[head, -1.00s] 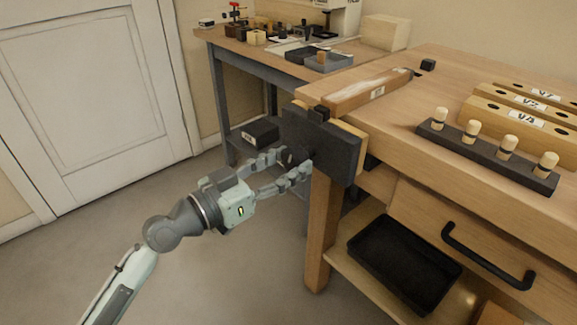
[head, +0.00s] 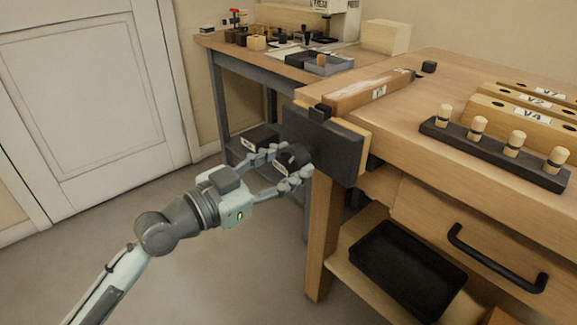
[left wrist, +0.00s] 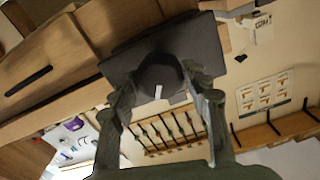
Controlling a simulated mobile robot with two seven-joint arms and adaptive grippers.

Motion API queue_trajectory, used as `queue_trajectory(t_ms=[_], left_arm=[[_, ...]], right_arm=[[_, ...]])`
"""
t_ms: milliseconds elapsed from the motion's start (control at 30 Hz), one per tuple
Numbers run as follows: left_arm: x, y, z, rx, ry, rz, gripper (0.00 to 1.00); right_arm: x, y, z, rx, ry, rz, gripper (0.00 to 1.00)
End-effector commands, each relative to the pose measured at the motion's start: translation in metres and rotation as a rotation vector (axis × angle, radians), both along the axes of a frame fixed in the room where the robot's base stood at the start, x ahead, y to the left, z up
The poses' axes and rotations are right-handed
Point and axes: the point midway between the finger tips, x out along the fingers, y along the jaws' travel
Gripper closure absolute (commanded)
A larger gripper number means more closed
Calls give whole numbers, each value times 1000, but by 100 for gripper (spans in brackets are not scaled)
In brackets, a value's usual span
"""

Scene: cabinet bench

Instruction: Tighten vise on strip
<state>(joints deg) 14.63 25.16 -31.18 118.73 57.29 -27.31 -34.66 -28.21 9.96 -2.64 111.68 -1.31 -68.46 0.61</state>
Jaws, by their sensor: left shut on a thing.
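The vise on the bench's left end has a dark front jaw plate (head: 330,148) with a light wooden pad behind it. A dark round knob (head: 293,157) stands out from the plate. My left gripper (head: 287,166) is shut on this knob, one finger on each side. The left wrist view shows the knob (left wrist: 160,73) with a white mark, between my fingers (left wrist: 164,88). My right gripper is not in view.
A small black block (head: 429,67) stands beyond the strip's far end. A dark rack with several pegs (head: 493,153) and labelled wooden blocks (head: 520,112) are at right. A black tray (head: 405,268) sits on the shelf below.

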Motion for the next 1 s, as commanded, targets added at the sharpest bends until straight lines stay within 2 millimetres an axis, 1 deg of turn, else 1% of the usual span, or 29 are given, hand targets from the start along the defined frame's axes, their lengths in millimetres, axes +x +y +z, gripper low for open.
queue_trajectory(t_ms=[33, 167, 567, 667, 1000], left_arm=[[0, 0, -2, 17, -23, -1, 79], [0, 0, -2, 52, -71, 0, 79], [0, 0, 0, 69, -95, 0, 79], [0, 0, -1, 81, -112, 0, 79], [1, -1, -2, 205, -282, 0, 79]], right_arm=[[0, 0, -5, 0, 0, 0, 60], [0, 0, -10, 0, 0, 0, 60], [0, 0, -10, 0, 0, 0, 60], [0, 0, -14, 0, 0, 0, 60], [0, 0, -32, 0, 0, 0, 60]])
